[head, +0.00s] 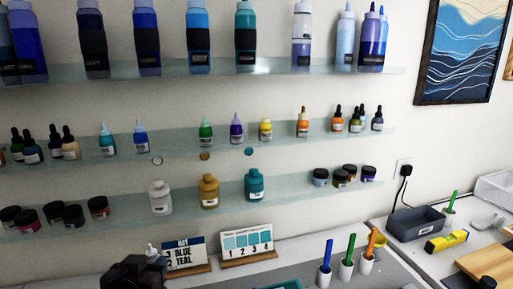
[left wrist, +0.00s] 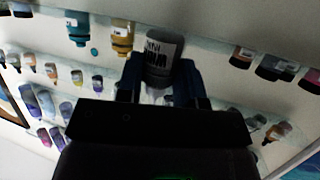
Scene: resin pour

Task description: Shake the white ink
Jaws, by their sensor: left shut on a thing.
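My left gripper (head: 150,262), dark and low in the head view, is shut on a small bottle, the white ink as far as I can tell. Its pale nozzle top (head: 152,250) rises above the jaws in the head view; the jaws hide most of its body. In the left wrist view the bottle (left wrist: 160,50) sits between the two fingers (left wrist: 160,85), with a printed label that I cannot read surely. The gripper is in front of the shelves, below the lowest one. My right gripper is not in view.
A white bottle (head: 160,197), a gold bottle (head: 208,192) and a teal bottle (head: 254,185) stand on the lowest shelf. Two sign cards (head: 183,255) (head: 247,243) stand near the gripper. Colored pens in white cups (head: 346,268) and a grey bin (head: 416,224) are to the right.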

